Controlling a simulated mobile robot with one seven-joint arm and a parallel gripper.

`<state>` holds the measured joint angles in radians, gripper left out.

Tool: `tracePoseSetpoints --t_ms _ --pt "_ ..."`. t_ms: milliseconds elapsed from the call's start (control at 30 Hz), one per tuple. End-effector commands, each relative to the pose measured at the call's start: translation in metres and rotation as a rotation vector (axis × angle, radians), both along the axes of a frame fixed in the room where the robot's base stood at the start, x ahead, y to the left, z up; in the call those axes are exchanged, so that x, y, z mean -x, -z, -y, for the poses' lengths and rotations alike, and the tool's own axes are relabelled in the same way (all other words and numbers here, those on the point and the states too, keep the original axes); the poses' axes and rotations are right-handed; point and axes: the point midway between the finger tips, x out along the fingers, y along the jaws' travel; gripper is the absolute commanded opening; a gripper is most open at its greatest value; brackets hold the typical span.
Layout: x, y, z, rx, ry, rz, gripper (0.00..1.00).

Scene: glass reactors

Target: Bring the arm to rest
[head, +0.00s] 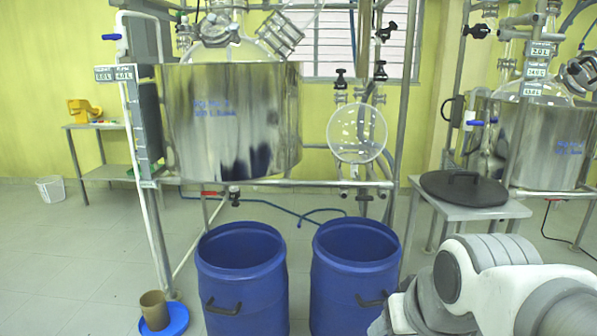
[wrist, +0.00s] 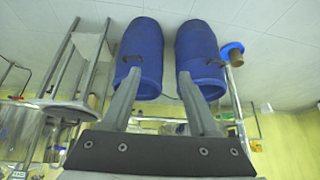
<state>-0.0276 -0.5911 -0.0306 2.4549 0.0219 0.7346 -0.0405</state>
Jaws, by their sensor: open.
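My arm (head: 490,285) reaches in from the lower right of the head view, bent in front of the right-hand blue drum. My gripper's end is not clearly visible in the head view. In the wrist view my gripper (wrist: 163,95) shows two grey fingers spread wide apart, with nothing between them. The wrist view is upside down, with the floor at the top and the yellow wall at the bottom. The fingers appear in front of two blue drums, with no visible contact.
Two open blue drums (head: 241,290) (head: 355,285) stand below a steel reactor vessel (head: 232,125) and a round glass flask (head: 357,132). A small table (head: 470,208) bears a black lid (head: 464,188). A brown cup (head: 154,310) stands on a blue disc (head: 175,322).

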Motion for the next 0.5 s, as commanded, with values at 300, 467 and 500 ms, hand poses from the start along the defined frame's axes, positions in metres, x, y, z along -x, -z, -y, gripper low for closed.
tracePoseSetpoints --t_ms 300,467,500 --pt "0.054 -0.036 0.003 0.018 0.031 -0.054 0.61" --pt "0.054 -0.072 0.003 0.019 0.031 -0.053 0.61" --pt "0.053 -0.082 0.003 0.019 0.031 -0.053 0.61"
